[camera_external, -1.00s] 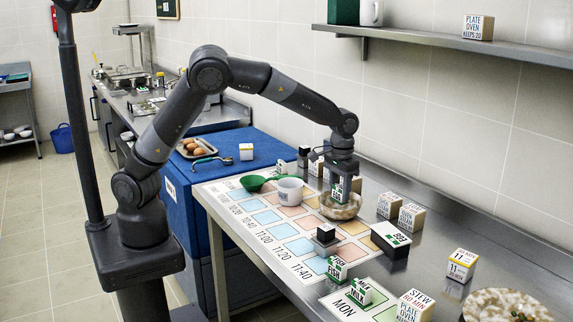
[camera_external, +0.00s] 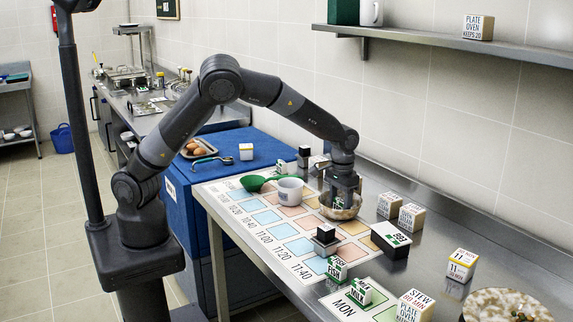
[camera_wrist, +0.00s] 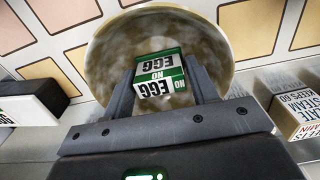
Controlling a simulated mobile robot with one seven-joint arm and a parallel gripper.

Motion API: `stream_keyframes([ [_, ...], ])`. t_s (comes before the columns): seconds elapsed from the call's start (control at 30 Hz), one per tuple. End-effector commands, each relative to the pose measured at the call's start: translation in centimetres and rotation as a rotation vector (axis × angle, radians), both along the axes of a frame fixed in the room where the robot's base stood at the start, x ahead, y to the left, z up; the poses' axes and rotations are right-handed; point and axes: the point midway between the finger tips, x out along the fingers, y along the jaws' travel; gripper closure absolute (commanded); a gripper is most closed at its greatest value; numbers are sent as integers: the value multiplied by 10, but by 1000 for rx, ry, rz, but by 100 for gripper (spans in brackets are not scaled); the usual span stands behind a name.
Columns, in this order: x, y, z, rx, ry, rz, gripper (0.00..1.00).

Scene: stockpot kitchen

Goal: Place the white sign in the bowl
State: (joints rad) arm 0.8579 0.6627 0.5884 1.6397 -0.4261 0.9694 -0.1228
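The sign (camera_wrist: 160,75) is a small white and green block reading "NO EGG". In the wrist view it sits between the two fingers of my gripper (camera_wrist: 163,68), which look shut on it. The bowl (camera_wrist: 108,55) is round, with a mottled beige and brown inside, and lies around and beneath the sign. In the external view my gripper (camera_external: 341,195) points down into the bowl (camera_external: 338,215), which stands on the steel counter at the edge of the printed chart. The sign is mostly hidden there by the fingers and the rim. Contact with the bowl's bottom cannot be told.
A black block with a white and green label (camera_external: 390,240) is in front. The wall shelf (camera_external: 450,41) is above.

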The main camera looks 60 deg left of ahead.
Motion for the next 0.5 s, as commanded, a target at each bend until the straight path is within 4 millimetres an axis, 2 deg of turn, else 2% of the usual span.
stream_keyframes([
  [0.17, 0, 0, 0, 0, 0, 0, 33],
  [0.37, 0, 0, 0, 0, 0, 0, 33],
  [0.5, 0, 0, 9, -2, 0, 0, 33],
])
